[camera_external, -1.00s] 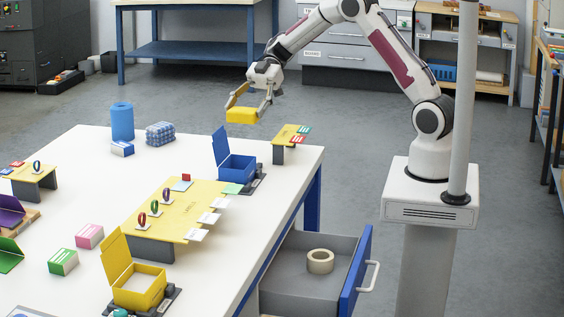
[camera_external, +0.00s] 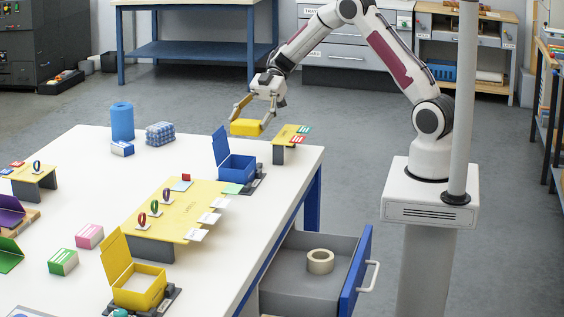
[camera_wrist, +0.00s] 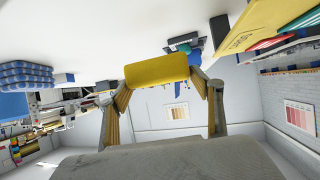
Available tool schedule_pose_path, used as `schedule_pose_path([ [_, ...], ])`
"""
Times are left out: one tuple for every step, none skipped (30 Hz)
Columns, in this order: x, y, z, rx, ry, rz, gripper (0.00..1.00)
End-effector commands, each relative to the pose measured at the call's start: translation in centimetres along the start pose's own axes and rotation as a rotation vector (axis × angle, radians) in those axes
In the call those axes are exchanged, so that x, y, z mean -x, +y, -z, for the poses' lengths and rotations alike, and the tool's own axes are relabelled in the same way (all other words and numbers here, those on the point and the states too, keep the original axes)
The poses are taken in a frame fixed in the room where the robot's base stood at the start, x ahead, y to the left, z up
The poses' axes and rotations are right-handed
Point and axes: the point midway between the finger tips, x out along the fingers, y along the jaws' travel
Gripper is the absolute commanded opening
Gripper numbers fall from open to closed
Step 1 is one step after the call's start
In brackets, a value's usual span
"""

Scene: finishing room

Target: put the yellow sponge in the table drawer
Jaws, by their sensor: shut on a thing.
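My gripper (camera_external: 252,123) is shut on the yellow sponge (camera_external: 246,127) and holds it in the air above the far right part of the white table. In the wrist view the sponge (camera_wrist: 157,70) spans the two fingers of my gripper (camera_wrist: 158,85). The table drawer (camera_external: 307,281) is pulled open at the table's right side, with a blue front and a white handle. A roll of tape (camera_external: 320,261) lies inside it, and bare floor of the drawer shows around the roll.
Below the sponge stand an open blue box (camera_external: 237,168) and a small yellow stand (camera_external: 290,135) with cards. A large yellow stand (camera_external: 180,208) with rings and an open yellow box (camera_external: 139,291) are nearer. A blue cylinder (camera_external: 122,122) stands at the back.

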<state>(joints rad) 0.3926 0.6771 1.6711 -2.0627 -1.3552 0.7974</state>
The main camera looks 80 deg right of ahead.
Motion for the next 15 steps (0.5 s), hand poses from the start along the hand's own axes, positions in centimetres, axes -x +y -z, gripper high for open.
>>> schedule_pose_path([
  [-0.28, -0.02, -0.49, -0.003, 0.001, 0.001, 0.54],
  [-0.4, -0.02, -0.72, -0.003, 0.0, 0.001, 0.54],
  [-0.52, -0.01, -0.95, -0.002, 0.0, 0.0, 0.54],
  [-0.59, -0.01, -1.07, -0.001, 0.0, 0.0, 0.54],
  [-0.63, -0.01, -1.14, -0.001, 0.0, 0.0, 0.54],
  [-0.65, -0.01, -1.2, 0.0, 0.0, -0.001, 0.54],
  [-0.66, -0.01, -1.21, 0.0, -0.001, -0.001, 0.54],
  [-0.66, -0.01, -1.21, 0.0, -0.001, -0.001, 0.54],
  [-0.66, -0.01, -1.2, 0.0, -0.001, -0.001, 0.54],
  [-0.65, -0.01, -1.2, 0.0, -0.001, -0.001, 0.54],
  [-0.65, -0.01, -1.2, 0.0, -0.001, -0.001, 0.54],
  [-0.65, -0.01, -1.19, 0.0, -0.001, 0.0, 0.54],
  [-0.65, -0.01, -1.19, 0.0, -0.001, 0.0, 0.54],
  [-0.65, -0.01, -1.2, 0.0, -0.001, 0.0, 0.54],
  [-0.68, -0.02, -1.25, 0.0, -0.001, 0.0, 0.54],
])
